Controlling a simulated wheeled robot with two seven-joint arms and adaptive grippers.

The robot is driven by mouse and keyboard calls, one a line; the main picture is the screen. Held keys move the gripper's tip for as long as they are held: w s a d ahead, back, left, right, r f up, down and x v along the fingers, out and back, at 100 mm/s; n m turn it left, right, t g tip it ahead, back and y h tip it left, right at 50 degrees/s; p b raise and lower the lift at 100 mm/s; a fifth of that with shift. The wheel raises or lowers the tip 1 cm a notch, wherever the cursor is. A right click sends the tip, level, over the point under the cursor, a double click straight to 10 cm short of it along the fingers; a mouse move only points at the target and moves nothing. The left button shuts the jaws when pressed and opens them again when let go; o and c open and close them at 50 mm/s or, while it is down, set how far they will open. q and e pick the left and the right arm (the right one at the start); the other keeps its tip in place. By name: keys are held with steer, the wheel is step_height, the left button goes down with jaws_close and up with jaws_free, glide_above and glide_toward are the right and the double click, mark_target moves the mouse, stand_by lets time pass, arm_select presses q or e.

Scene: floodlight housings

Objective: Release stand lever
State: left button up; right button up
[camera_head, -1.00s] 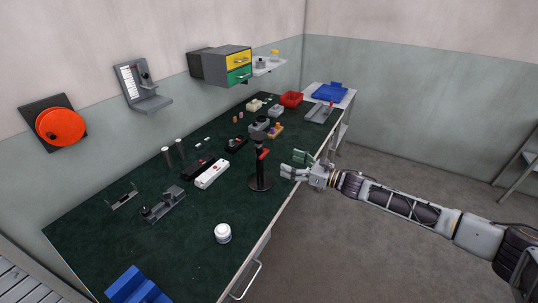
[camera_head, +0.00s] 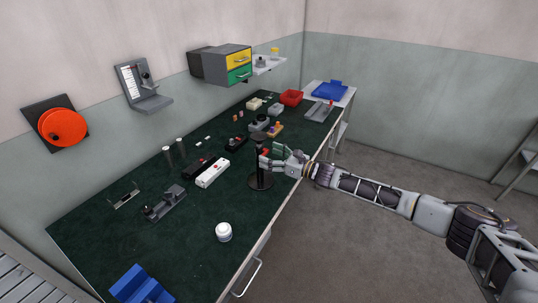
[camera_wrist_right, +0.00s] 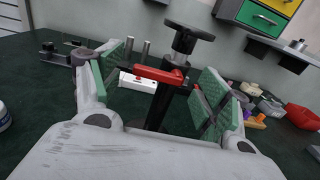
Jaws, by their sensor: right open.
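The stand is a black post on a round black base (camera_head: 260,182), upright near the right edge of the green bench. In the right wrist view its post (camera_wrist_right: 160,106) rises to a round dark top plate (camera_wrist_right: 189,30). The red lever (camera_wrist_right: 158,75) sticks out to the left from the post below that top. My right gripper (camera_head: 268,156) is at the upper stand, partly covering it and the lever in the head view. In the wrist view its green-padded fingers (camera_wrist_right: 162,92) are spread wide, with the post and lever between them, apart from the pads. My left gripper is not in view.
A white power strip (camera_head: 212,174) lies left of the stand, with a grey fixture (camera_head: 165,203) farther left. A white jar (camera_head: 223,232) stands toward the front. Red (camera_head: 291,97) and blue (camera_head: 329,90) trays are at the far end. Bare bench lies in front of the stand.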

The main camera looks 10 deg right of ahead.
steer(key=shift+w+a, duration=0.25)
steer(key=shift+a, duration=0.05)
steer(key=c, duration=1)
steer(key=shift+r+m+b, duration=0.1)
steer(key=shift+m+b, duration=0.2)
steer(key=shift+m, duration=0.5)
steer(key=shift+w+d+r+m, duration=0.1)
steer(key=shift+r+m, duration=0.1)
steer(key=shift+m, duration=0.65)
steer(key=shift+w+d+r+m, duration=0.1)
steer(key=shift+r+m, duration=0.05)
steer(key=shift+m, duration=0.65)
steer(key=shift+w+r+m, duration=0.1)
steer(key=shift+r+m, duration=0.1)
steer(key=shift+m, duration=0.95)
